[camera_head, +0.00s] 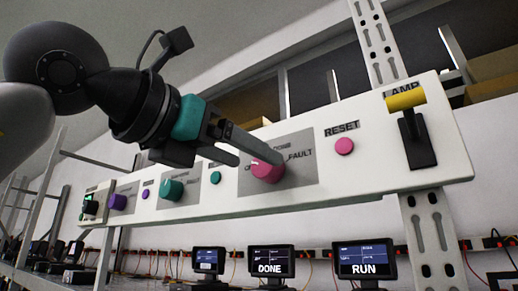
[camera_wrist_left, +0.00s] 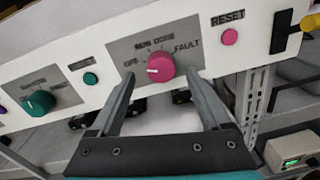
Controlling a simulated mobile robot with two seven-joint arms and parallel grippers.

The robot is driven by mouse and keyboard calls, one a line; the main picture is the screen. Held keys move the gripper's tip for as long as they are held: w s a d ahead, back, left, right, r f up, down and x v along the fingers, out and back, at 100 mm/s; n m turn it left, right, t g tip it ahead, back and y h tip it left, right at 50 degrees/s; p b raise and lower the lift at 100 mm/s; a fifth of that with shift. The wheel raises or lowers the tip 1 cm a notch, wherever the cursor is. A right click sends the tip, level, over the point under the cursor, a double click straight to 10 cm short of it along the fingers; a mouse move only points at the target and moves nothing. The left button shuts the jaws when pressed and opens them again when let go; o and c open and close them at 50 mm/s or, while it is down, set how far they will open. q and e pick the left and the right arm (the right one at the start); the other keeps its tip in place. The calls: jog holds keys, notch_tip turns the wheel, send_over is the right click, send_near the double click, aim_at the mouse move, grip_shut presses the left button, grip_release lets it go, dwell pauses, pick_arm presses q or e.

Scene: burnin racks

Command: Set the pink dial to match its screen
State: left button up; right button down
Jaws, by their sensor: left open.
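The pink dial (camera_head: 268,172) sits on a grey plate on the white panel. In the left wrist view the dial (camera_wrist_left: 161,67) has labels OFF, RUN, DONE and FAULT around it, and its white mark points left, toward OFF. My left gripper (camera_head: 259,157) is open in front of the dial. In the left wrist view its fingers (camera_wrist_left: 163,78) stand on either side of and below the dial; contact cannot be told. Below the panel, one screen (camera_head: 364,260) reads RUN and another (camera_head: 270,261) reads DONE. My right gripper is not in view.
A pink RESET button (camera_head: 344,146) and a yellow-handled LAMP lever (camera_head: 409,125) are right of the dial. A teal dial (camera_head: 172,190), a teal button (camera_head: 215,178) and a purple dial (camera_head: 118,201) are to its left. A smaller screen (camera_head: 208,260) stands below.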

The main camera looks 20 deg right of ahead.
aim_at(261, 164)
pick_arm(q)
jog(key=shift+p+x, duration=0.45)
jog(key=shift+x, duration=1.25)
grip_shut()
